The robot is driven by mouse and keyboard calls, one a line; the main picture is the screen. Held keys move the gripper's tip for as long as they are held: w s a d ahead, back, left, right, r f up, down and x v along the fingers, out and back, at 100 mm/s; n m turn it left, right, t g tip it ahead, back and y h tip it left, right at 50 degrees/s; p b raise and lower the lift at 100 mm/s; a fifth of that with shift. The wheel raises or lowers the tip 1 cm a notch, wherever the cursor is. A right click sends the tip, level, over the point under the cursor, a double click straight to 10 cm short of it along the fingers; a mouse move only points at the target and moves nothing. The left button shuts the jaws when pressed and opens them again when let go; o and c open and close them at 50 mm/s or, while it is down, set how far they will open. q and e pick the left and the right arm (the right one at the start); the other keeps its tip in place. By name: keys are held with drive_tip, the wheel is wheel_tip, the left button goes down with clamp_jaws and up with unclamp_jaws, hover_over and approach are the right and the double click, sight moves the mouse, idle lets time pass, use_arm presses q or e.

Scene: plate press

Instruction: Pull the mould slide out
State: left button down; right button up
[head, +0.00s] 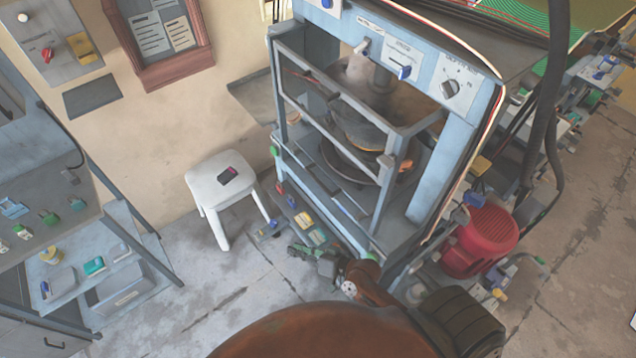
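The press (420,190) has a light blue frame and stands right of centre. Behind its barred guard (345,95) I see a round dark mould (352,160) with a thin orange edge on its right. The flat slide under the mould is partly hidden by the guard bars, and I cannot tell how far out it sits. My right gripper (298,250) is low in front of the press, near its lower front edge and apart from the mould. Its fingers are small and dark here, so I cannot tell whether they are open. My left gripper is not in view.
A shelf rack (105,250) stands at the left.

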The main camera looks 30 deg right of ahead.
drive_tip(key=w+d+r+m+t, duration=0.2)
drive_tip(key=w+r+m+t, duration=0.3)
drive_tip(key=r, duration=0.4)
drive_tip(key=m+h+b, duration=0.1)
drive_tip(key=m+h, duration=1.1)
drive_tip(key=m, duration=0.3)
approach(318, 181)
drive_tip(key=w, duration=0.2)
drive_tip(key=shift+w+d+f, duration=0.35)
drive_tip(key=shift+w+d, duration=0.05)
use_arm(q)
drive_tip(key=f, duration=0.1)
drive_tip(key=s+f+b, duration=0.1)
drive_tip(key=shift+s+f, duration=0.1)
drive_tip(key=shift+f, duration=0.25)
use_arm(e)
drive_tip(key=x, duration=0.7)
drive_tip(key=shift+w+d, duration=0.1)
drive_tip(key=shift+d, duration=0.1)
drive_tip(key=shift+c, duration=0.2)
clamp_jaws()
drive_tip(key=shift+f, duration=0.1)
